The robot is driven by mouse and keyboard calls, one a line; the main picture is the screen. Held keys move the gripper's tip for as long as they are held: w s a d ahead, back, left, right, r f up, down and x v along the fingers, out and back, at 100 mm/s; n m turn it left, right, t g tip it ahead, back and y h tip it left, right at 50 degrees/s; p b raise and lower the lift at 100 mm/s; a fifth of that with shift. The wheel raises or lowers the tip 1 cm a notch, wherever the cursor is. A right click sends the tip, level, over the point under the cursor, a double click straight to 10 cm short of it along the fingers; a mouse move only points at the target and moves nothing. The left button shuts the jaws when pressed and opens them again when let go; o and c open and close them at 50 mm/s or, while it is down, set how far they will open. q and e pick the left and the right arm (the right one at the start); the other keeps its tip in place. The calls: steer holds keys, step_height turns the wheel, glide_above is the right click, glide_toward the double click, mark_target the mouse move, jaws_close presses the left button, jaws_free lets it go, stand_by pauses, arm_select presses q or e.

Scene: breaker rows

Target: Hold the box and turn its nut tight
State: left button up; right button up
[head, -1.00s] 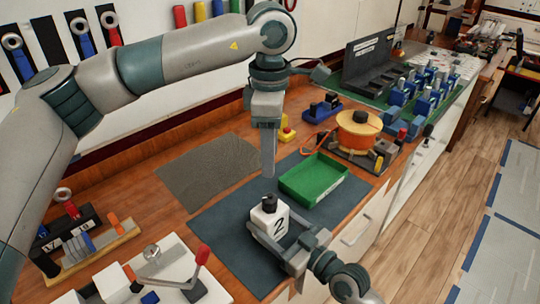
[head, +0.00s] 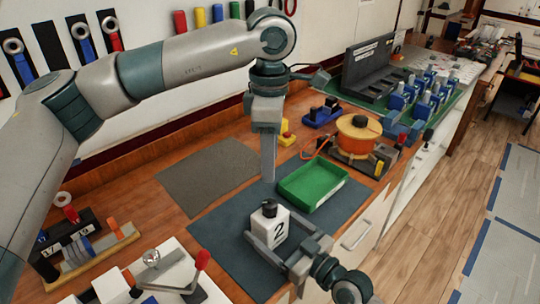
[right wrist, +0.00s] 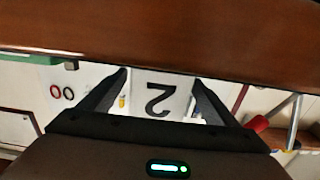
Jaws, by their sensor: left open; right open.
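The white box (head: 280,231) marked "2" stands upright on the dark blue mat (head: 215,238). A black nut (head: 269,208) sits on its top. My right gripper (head: 268,233) is open, with its fingers low on either side of the box; I cannot tell whether they touch it. In the right wrist view the box (right wrist: 160,95) shows between the two fingers (right wrist: 160,88), its "2" upside down. My left gripper (head: 268,180) hangs pointing down above the mat, behind the nut and higher than it. It is empty, and its finger gap is hidden from this angle.
A green tray (head: 340,190) lies right of the box. An orange spool (head: 358,132) and blue breakers (head: 420,90) stand farther back. A red-knobbed lever (head: 203,259) is at front left. A grey mat (head: 205,178) is clear.

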steer(key=v, duration=1.1)
steer(key=shift+s+d, duration=0.15)
